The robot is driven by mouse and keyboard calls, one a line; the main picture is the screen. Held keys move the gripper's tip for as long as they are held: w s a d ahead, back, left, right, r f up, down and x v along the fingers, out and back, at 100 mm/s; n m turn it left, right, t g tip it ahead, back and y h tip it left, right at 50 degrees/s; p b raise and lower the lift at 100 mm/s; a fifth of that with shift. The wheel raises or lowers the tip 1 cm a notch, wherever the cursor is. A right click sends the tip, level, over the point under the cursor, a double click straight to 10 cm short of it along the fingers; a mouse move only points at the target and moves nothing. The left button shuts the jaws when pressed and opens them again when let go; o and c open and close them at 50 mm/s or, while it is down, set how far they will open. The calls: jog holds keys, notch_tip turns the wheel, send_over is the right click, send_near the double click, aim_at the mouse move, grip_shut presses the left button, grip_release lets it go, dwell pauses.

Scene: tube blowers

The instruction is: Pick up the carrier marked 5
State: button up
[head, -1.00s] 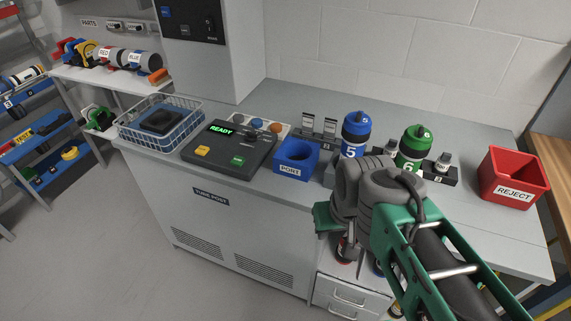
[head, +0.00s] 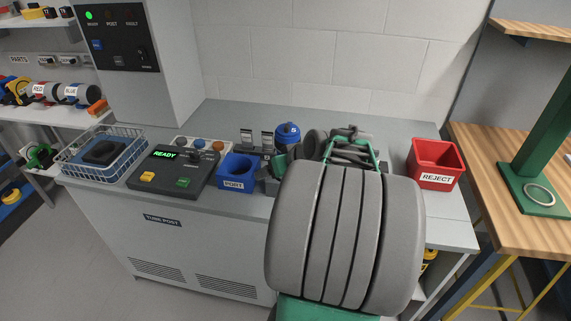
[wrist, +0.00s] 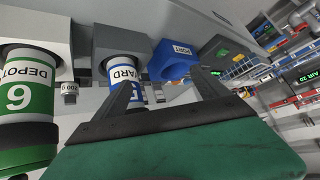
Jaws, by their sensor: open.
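The carrier marked 5 stands in its holder on the bench. In the head view only its blue cap (head: 287,132) shows; my arm hides the rest. In the wrist view its white label (wrist: 124,71) reads YARD, with part of the blue 5 band below. My gripper (wrist: 164,77) is open and empty. Its left finger crosses in front of the carrier, and its right finger is off to the right, near the blue port. The fingers do not visibly grip the carrier; I cannot tell whether they touch it.
The green carrier 6 (wrist: 27,97), labelled DEPOT, stands left of carrier 5 in the wrist view. The blue port (head: 238,171), control panel (head: 165,178) and wire basket (head: 76,165) are left on the bench. The red reject bin (head: 437,164) stands right.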

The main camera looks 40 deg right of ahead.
jog(key=shift+o, duration=0.7)
jog(key=d+r+t+h, duration=0.1)
jog(key=d+r, duration=0.2)
jog(key=d, duration=0.3)
jog(key=shift+d+t, duration=0.15)
jog(key=shift+t, duration=0.25)
jog(key=shift+o, duration=0.4)
jog(key=w+d+r+n+t, duration=0.1)
jog(key=w+d+r+t, duration=0.1)
jog(key=r, duration=0.5)
jog(key=shift+w+d+t, duration=0.2)
jog(key=shift+d+t, duration=0.3)
jog(key=shift+t, duration=0.5)
notch_tip(320, 180, down, 7)
jog(key=p, duration=0.2)
jog(key=shift+n, duration=0.3)
jog(key=p+x, duration=0.1)
jog(key=x, duration=0.6)
jog(key=shift+w+f+p, duration=0.1)
jog(key=shift+w+p, duration=0.25)
jog(key=shift+p, duration=0.05)
jog(key=shift+s, duration=0.1)
jog(key=shift+c, duration=0.5)
jog(key=shift+d, duration=0.1)
grip_shut()
